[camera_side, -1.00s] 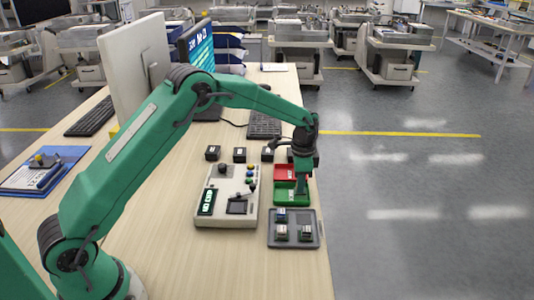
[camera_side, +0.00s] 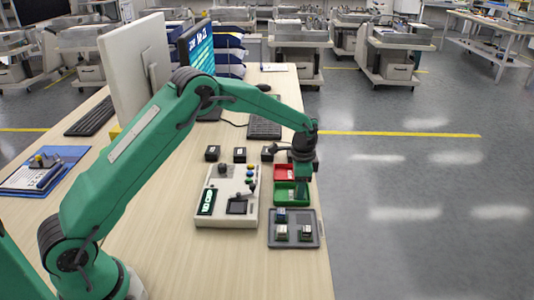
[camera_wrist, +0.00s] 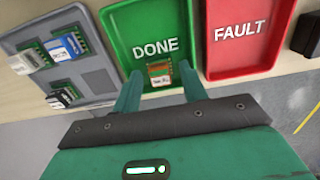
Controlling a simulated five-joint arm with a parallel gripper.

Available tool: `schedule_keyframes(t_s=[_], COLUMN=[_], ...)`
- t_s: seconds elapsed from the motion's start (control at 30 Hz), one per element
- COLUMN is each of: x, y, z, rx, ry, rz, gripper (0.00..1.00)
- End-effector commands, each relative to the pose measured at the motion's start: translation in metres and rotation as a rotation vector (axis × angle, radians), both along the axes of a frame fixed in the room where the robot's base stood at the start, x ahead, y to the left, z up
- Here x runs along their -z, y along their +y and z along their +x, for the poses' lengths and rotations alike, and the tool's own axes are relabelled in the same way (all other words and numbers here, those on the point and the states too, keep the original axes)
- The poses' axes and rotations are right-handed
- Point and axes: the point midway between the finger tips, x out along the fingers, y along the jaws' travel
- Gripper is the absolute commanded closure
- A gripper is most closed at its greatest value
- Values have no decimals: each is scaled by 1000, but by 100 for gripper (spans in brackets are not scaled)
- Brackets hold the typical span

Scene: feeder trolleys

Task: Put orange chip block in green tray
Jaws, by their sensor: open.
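The orange chip block (camera_wrist: 159,73) rests in the green tray (camera_wrist: 125,30) marked DONE, near the tray's lower edge in the wrist view. The green tray also shows in the side view (camera_side: 281,196), where I cannot make out the block. My gripper (camera_wrist: 158,88) is open, its two green fingers apart on either side of the block and not visibly touching it. In the side view my gripper (camera_side: 304,170) is above the red and green trays at the table's right edge.
A red tray (camera_wrist: 270,65) marked FAULT stands beside the green one. A grey tray (camera_wrist: 98,74) holds other chip blocks. A control box (camera_side: 228,180) stands left of the trays, with small black blocks (camera_side: 239,154) behind it.

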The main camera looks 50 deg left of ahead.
Motion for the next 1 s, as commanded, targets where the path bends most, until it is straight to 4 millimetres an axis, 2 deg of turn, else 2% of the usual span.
schedule_keyframes(t_s=[0.17, 0.37, 0.8, 1.0], x=[-5, -23, -91, -114], y=[0, 0, 0, 0], z=[0, 1, 1, 0], rx=[0, 0, 0, 0], ry=[-1, -4, -3, -1], rz=[0, -1, 0, 0], gripper=[57, 57, 57, 57])
